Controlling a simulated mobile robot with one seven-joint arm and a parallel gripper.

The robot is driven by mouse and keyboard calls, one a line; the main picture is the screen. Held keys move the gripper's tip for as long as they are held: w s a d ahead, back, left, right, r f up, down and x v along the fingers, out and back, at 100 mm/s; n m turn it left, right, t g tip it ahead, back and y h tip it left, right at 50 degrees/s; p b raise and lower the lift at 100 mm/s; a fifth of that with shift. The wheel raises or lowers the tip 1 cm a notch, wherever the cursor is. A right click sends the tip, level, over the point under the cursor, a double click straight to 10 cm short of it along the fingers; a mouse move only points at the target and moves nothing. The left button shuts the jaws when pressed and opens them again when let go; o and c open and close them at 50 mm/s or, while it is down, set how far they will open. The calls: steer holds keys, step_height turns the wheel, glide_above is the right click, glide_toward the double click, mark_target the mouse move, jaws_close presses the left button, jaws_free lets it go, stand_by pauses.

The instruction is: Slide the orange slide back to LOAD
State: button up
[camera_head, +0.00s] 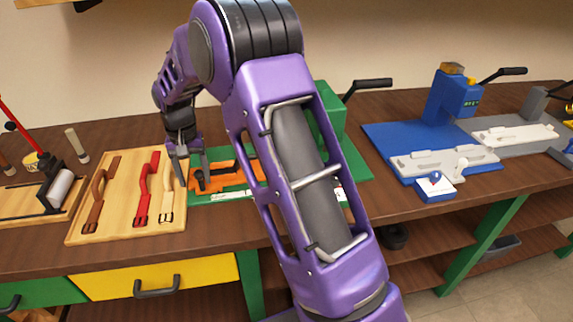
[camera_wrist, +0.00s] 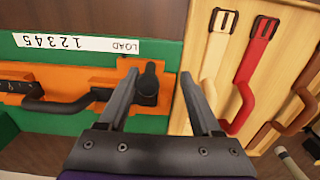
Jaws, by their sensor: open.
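The orange slide (camera_head: 228,180) lies on the green fixture (camera_head: 360,165) in the head view, partly hidden behind my arm. In the wrist view the orange slide (camera_wrist: 75,78) runs from the left edge to near the wooden board. A black strap-like handle (camera_wrist: 60,104) lies along it, and a black upright knob (camera_wrist: 151,80) stands at its right end. The white label strip (camera_wrist: 75,43) shows LOAD at its right end, above the knob, and numbers to the left. My gripper (camera_wrist: 158,75) is open, its fingers on either side of the knob in this view. Whether they touch it I cannot tell.
A wooden board (camera_head: 110,228) with brown, red and cream straps lies directly left of the green fixture. A blue fixture (camera_head: 385,145) and a small white and blue box (camera_head: 436,188) stand to the right. A lever tool (camera_head: 45,200) stands at the far left.

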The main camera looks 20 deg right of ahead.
steer(key=shift+d, duration=0.1)
stand_by(0.4)
steer(key=shift+r, duration=0.2)
steer(key=shift+d+r+p, duration=0.1)
steer(key=shift+r+p, duration=1.9)
steer(key=shift+r, duration=0.85)
